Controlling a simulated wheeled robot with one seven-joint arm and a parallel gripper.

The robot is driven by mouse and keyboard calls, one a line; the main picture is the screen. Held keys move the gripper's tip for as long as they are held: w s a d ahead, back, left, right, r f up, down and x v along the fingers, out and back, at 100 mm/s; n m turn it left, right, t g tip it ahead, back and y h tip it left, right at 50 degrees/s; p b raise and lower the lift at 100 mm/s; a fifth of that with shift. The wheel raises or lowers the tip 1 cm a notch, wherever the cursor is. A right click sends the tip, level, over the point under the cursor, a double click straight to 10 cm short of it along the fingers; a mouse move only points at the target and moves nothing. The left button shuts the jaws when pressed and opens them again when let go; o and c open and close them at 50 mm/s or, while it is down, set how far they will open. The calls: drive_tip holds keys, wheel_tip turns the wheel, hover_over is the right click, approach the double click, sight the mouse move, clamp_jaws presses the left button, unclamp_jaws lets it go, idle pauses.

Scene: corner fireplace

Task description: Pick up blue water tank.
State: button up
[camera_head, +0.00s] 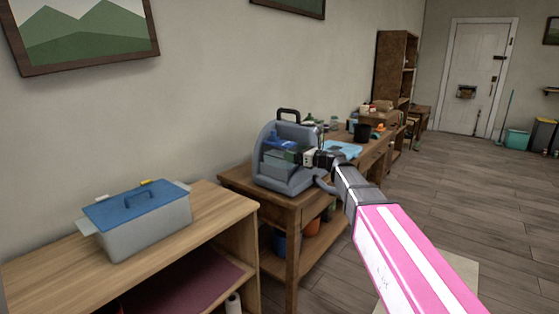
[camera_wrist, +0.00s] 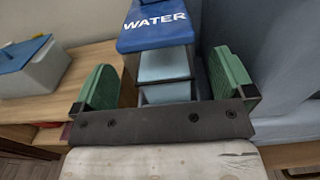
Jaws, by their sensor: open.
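The blue water tank (camera_wrist: 156,25) has white letters reading WATER on its top and shows at the top centre of the wrist view. In the head view the tank (camera_head: 277,142) is a small blue shape inside a grey-blue machine (camera_head: 268,181) with a dark handle, standing on a wooden table. My gripper (camera_wrist: 165,66) is open, with one green finger to each side of the tank's lower, paler part. Whether either finger touches it I cannot tell. In the head view my gripper (camera_head: 297,157) is at the machine's open front, partly hidden by my wrist.
A grey box with a blue lid (camera_head: 143,224) sits on the nearer wooden cabinet (camera_head: 216,213). A light blue cloth (camera_head: 340,148) and a black cup (camera_head: 362,132) are on the table behind the machine. The floor to the right is mostly free.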

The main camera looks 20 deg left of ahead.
sight(280, 157)
drive_tip(key=shift+x, duration=2.65)
drive_tip(key=shift+f, duration=0.15)
drive_tip(key=c, duration=1.3)
